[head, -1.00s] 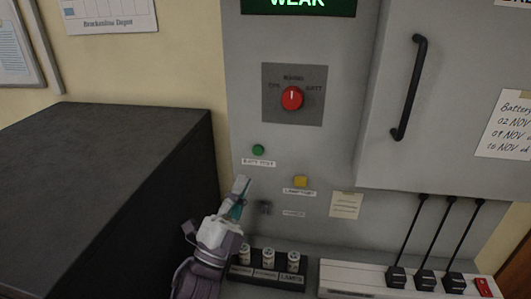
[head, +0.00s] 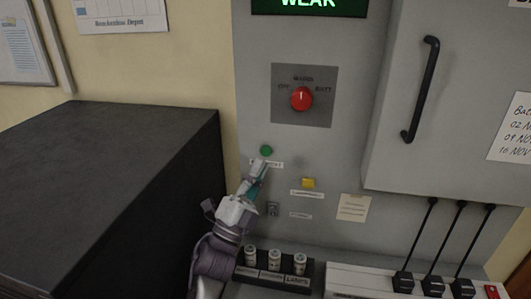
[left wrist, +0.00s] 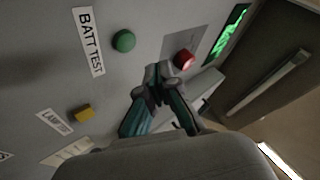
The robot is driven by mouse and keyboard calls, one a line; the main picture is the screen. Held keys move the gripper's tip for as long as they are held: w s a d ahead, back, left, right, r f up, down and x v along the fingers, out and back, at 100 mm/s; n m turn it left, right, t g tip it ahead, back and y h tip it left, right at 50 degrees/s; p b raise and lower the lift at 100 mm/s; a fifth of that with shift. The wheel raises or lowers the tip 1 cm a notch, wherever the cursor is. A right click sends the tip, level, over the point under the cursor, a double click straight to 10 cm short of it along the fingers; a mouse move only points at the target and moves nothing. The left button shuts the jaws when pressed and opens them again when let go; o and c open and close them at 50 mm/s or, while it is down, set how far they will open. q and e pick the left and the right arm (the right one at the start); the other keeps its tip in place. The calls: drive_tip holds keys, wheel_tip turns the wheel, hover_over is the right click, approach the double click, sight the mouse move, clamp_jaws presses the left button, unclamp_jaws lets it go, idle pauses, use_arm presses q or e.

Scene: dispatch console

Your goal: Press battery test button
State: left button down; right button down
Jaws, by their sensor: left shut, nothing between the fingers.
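The green round battery test button (head: 266,151) sits on the grey panel, with its label just below, partly covered by my gripper. In the left wrist view the green button (left wrist: 124,41) is in plain sight beside a "BATT TEST" label (left wrist: 89,41). My left gripper (head: 261,169) is shut and empty, its tips just below the button in the head view. In the left wrist view the gripper's closed tips (left wrist: 158,72) appear to the lower right of the button; contact does not show. My right gripper is not in view.
A red rotary knob (head: 301,98) is above the button, under a green "WEAK" display (head: 308,3). A yellow button (head: 308,183) and a small toggle (head: 272,209) are below. Labelled cylinders (head: 274,262) stand underneath. A dark cabinet (head: 110,190) fills the left.

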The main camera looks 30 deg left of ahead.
use_arm(q)
drive_tip(key=shift+w+a+b, duration=0.15)
drive_tip(key=shift+w+a, duration=0.05)
drive_tip(key=shift+w, duration=0.55)
drive_tip(key=shift+w+a+b, duration=0.15)
drive_tip(key=shift+w, duration=0.6)
idle(0.3)
drive_tip(key=shift+w+a, duration=0.15)
drive_tip(key=shift+w, duration=0.25)
drive_tip(key=shift+w+b, duration=0.35)
drive_tip(key=shift+w, duration=0.05)
idle(0.6)
drive_tip(key=shift+s, duration=0.85)
drive_tip(key=shift+s+d+p, duration=0.15)
drive_tip(key=shift+s+d, duration=0.1)
drive_tip(key=shift+s, duration=0.55)
drive_tip(key=shift+s+d+p, duration=0.15)
drive_tip(key=shift+s+d, duration=0.1)
drive_tip(key=shift+s, duration=0.55)
drive_tip(key=shift+s+d+p, duration=0.15)
drive_tip(key=shift+s+d, duration=0.1)
drive_tip(key=shift+s, duration=0.55)
idle(1.5)
